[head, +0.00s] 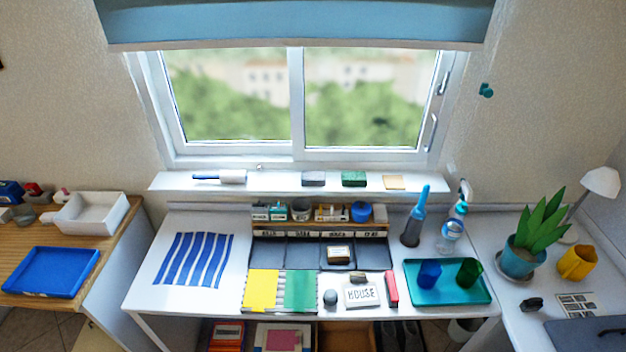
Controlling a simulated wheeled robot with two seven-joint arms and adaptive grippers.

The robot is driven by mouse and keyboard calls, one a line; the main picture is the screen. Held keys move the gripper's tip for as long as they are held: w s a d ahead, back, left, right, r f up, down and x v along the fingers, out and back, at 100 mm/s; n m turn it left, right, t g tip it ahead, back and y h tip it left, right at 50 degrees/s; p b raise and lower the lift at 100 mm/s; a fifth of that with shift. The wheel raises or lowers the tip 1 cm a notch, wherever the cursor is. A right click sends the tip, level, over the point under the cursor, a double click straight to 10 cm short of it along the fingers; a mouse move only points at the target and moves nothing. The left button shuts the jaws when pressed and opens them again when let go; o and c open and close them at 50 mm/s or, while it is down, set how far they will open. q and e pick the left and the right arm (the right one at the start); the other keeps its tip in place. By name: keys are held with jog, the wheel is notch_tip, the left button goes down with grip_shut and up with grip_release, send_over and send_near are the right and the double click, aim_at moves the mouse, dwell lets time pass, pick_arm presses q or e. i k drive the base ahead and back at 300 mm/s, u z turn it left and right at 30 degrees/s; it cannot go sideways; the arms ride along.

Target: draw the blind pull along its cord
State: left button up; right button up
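The blue blind (290,22) hangs rolled up across the top of the window in the head view. Its lower edge lies level above the panes. A small teal fitting (486,90) is on the wall right of the window; I cannot tell whether it is the blind pull or a wall hook. No cord can be made out clearly. Neither of my grippers is in view.
The sill (290,182) holds a roller, sponges and a block. The white desk (190,222) carries an organiser (320,229), a teal tray (448,295) with two cups, and bottles. A plant (535,237) and a lamp (601,182) stand at right.

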aim_at(484, 91)
jog(key=z, duration=0.55)
jog(key=i, duration=0.65)
jog(key=z, duration=0.45)
